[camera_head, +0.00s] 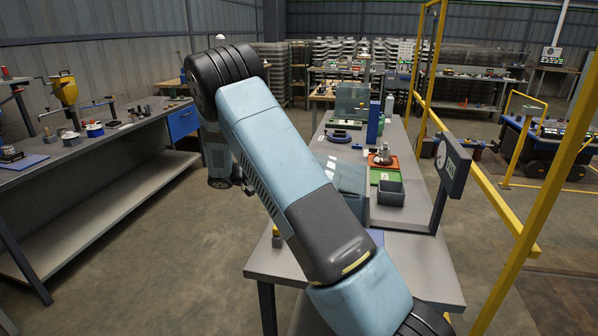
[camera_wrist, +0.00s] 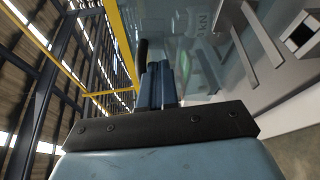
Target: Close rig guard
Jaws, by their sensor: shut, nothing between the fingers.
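The rig guard looks like the clear bluish panel (camera_head: 347,176) on the near bench in the head view, partly hidden behind my arm. Whether it stands open or shut I cannot tell. In the wrist view a clear panel (camera_wrist: 200,55) fills the upper middle, with "KN" lettering showing at its top. My gripper (camera_wrist: 168,68) shows in the wrist view with its fingers together and empty, close to this panel. A dark upright bar (camera_wrist: 142,55) stands just left of the fingers; I cannot tell whether they touch. In the head view my gripper is not visible.
The near bench (camera_head: 420,265) carries a grey bin (camera_head: 390,193), a red tray (camera_head: 383,162) and a display on a post (camera_head: 453,165). A yellow frame (camera_head: 520,235) stands to the right. A long workbench (camera_head: 100,145) lines the left wall, with open floor between.

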